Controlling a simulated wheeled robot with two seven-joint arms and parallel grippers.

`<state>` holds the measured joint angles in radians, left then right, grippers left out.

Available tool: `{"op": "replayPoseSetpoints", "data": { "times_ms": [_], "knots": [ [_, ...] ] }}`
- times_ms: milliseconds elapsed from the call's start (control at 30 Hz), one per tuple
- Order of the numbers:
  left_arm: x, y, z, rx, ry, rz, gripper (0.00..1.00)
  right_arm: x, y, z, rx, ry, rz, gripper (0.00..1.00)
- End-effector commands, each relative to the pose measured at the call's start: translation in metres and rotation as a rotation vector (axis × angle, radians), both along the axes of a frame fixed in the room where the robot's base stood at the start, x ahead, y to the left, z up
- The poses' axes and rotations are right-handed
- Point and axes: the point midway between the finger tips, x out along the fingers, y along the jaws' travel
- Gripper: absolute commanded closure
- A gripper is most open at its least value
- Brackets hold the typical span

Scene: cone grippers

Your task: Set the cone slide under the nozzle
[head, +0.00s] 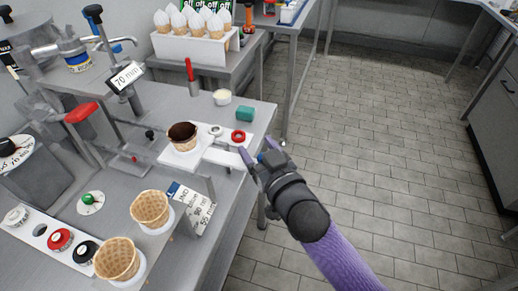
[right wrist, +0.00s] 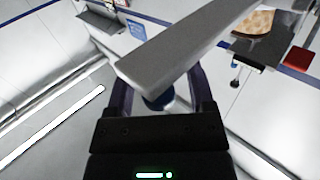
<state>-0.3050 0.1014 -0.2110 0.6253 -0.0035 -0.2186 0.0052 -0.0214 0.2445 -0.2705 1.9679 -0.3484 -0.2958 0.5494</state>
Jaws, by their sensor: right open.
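The cone slide (head: 211,155) is a white plate on the grey bench, with a light bar reaching right towards my right gripper. A waffle cone with a dark brown top (head: 183,137) stands in the slide. My right gripper (head: 256,153) is open at the right end of the bar. In the right wrist view the pale bar (right wrist: 185,45) passes across the open fingers; I cannot tell whether they touch it. A grey stand with a "70 mm" tag (head: 127,76) rises behind left of the slide; I cannot make out its nozzle clearly. My left gripper is not in view.
Two empty waffle cones (head: 150,207) stand at the front left. A label board (head: 198,212) stands in front. A white rack (head: 190,48) of topped cones is at the back. Floor is clear at right.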

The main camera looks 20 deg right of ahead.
Motion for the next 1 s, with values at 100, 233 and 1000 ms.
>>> {"op": "replayPoseSetpoints", "data": {
  "times_ms": [100, 233, 1000],
  "knots": [
    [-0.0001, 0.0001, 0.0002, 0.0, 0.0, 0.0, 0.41, -0.0002, 0.0, 0.0, 0.0, 0.0, 0.0, 0.31],
    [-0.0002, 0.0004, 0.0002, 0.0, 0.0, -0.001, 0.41, -0.0003, -0.0001, 0.0, 0.0, 0.0, 0.0, 0.59],
    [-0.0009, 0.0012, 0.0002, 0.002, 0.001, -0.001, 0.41, -0.0006, -0.0001, -0.0005, 0.0, 0.001, 0.0, 1.0]
  ]
}}
